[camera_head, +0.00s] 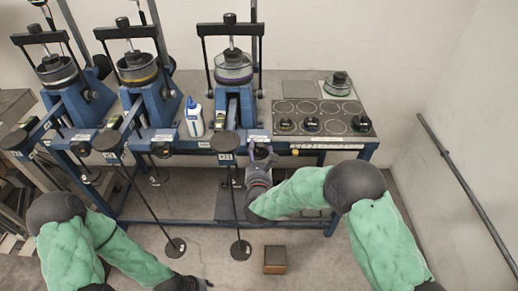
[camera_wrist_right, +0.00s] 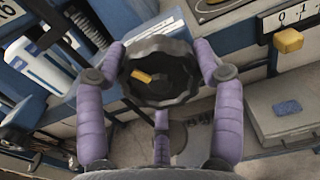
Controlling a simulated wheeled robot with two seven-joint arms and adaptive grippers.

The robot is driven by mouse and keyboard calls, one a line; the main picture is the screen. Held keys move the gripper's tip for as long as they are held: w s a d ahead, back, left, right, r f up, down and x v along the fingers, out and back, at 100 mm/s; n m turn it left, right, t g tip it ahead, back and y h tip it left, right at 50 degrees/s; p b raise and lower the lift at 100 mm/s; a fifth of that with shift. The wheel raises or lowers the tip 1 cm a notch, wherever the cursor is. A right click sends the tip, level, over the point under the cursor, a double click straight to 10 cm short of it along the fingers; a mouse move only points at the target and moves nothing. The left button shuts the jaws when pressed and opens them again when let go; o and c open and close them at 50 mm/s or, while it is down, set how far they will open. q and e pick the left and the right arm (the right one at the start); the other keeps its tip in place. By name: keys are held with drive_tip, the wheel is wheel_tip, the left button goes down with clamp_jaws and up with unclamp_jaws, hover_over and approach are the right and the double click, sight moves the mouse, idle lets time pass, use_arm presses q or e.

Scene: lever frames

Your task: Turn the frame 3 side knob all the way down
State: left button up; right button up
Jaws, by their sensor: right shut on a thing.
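Frame 3, the rightmost lever frame (camera_head: 234,105), stands on the blue bench in the head view, with a clear dish under its top bar. The side knob (camera_wrist_right: 161,88) is a dark, scalloped disc with a yellow mark in the right wrist view. My right gripper (camera_head: 261,156) is at the bench's front edge below frame 3. In the wrist view its purple fingers are shut on the knob, one on each side of the rim. The knob is mostly hidden by my gripper in the head view. My left gripper (camera_head: 190,284) is low at the bottom edge, its fingers unclear.
Two similar lever frames (camera_head: 140,75) stand to the left. A white bottle (camera_head: 194,118) stands between the middle frame and frame 3. A plate with round spots (camera_head: 322,117) lies at right. Hanging rods with round weights (camera_head: 240,250) and a brown block (camera_head: 275,260) are in front.

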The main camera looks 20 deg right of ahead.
drive_tip(key=shift+w+r+n, duration=0.15)
drive_tip(key=shift+r+n, duration=0.05)
drive_tip(key=shift+n, duration=0.3)
drive_tip(key=o, duration=1.6)
drive_tip(key=shift+w+d+f, duration=0.1)
drive_tip(key=shift+w, duration=0.05)
drive_tip(key=shift+b+v, duration=0.4)
drive_tip(key=shift+v, duration=2.8)
